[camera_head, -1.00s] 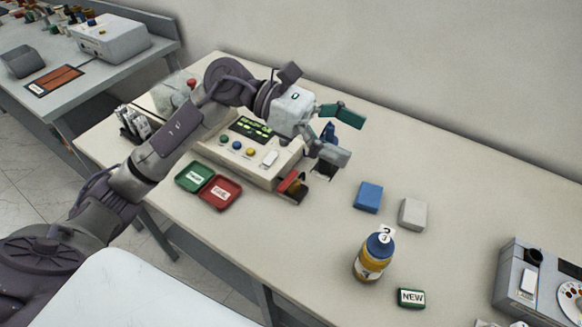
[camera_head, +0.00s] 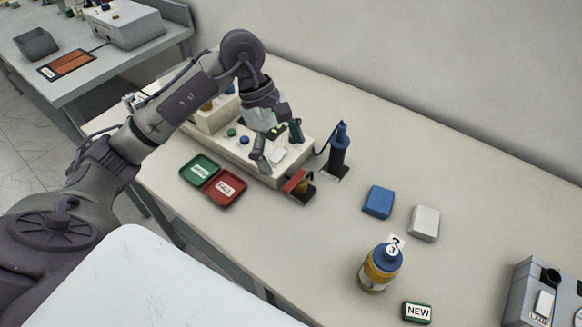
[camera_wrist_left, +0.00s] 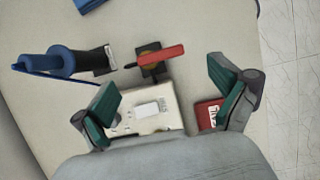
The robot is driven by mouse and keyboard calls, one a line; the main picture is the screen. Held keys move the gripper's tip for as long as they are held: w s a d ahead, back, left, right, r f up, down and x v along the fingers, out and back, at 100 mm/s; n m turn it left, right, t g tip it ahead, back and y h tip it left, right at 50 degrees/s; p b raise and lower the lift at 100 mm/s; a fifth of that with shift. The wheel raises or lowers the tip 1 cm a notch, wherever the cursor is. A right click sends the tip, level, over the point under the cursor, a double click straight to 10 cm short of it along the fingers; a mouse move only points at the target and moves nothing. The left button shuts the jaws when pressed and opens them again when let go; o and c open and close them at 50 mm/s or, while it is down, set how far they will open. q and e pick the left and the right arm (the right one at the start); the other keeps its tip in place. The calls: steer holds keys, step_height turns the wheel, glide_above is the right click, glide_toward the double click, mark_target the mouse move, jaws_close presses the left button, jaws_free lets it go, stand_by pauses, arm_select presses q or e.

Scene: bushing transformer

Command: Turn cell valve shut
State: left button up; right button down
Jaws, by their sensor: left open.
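The cell valve, a red lever (camera_head: 295,182) on a brass body with a dark base, sits on the table at the right front corner of the pale instrument box (camera_head: 240,150). In the left wrist view the red lever (camera_wrist_left: 160,54) lies crosswise, beyond the fingertips and roughly between them. My left gripper (camera_head: 277,143) is open and empty above the box, close to the valve but apart from it. In the left wrist view its green-padded fingers (camera_wrist_left: 165,82) are spread wide. My right gripper is not in view.
A blue probe (camera_head: 340,150) stands upright just behind the valve, with a cable. Green (camera_head: 199,169) and red (camera_head: 225,188) trays lie in front of the box. Blue (camera_head: 378,202) and white (camera_head: 424,223) blocks and a blue-capped bottle (camera_head: 381,268) stand to the right.

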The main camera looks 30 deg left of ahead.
mark_target(294, 179)
arm_select(q)
steer(key=x, duration=0.4)
steer(key=shift+d+p, duration=0.1)
steer(key=shift+p, duration=0.3)
steer(key=shift+d+f, duration=0.2)
steer(key=shift+f, duration=0.4)
